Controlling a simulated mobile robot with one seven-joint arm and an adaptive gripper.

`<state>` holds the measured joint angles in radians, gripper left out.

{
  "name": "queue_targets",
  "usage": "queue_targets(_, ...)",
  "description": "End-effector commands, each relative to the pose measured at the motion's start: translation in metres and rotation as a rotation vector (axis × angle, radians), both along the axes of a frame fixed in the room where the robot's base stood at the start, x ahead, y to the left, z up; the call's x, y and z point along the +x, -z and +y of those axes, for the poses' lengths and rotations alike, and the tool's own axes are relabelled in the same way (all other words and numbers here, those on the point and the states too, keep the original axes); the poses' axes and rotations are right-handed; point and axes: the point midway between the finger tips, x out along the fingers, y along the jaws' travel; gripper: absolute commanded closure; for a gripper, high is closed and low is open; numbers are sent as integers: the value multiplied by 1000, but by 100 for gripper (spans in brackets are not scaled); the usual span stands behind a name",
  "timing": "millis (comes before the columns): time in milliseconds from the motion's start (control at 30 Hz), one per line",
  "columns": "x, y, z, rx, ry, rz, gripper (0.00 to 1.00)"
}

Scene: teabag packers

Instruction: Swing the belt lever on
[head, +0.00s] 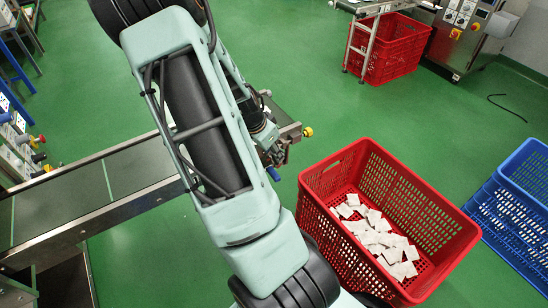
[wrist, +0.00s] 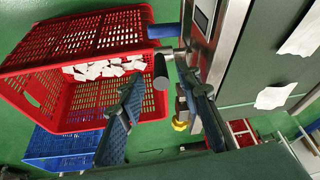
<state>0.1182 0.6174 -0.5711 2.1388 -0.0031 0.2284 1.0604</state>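My gripper (wrist: 157,80) is open, its two blue-padded fingers spread apart in the wrist view. A dark grey round-ended piece (wrist: 160,70) shows in the gap between the fingertips; I cannot tell whether it touches them. A blue handle-like bar (wrist: 164,31), which may be the belt lever, sticks out from the metal side of the conveyor just beyond the fingertips. In the head view my gripper (head: 272,147) is at the conveyor's end, mostly hidden by my arm, with a blue tip (head: 273,173) below it. The lever's setting cannot be told.
A red crate (head: 318,210) with white teabags stands right of the conveyor (head: 130,209), close to my gripper. Blue crates (head: 492,215) are farther right. A yellow knob (head: 307,132) sits at the conveyor end, also in the wrist view (wrist: 180,124).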

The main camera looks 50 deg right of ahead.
Motion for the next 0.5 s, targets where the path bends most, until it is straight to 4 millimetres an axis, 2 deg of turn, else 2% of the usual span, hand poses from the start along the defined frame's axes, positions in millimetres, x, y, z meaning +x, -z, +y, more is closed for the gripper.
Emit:
queue_targets(33, -1, 9, -3, 0, 2, 1, 68)
queue_targets(200, 0, 21, -8, 0, 0, 1, 68)
queue_targets(500, 1, 23, -9, 0, -1, -1, 68)
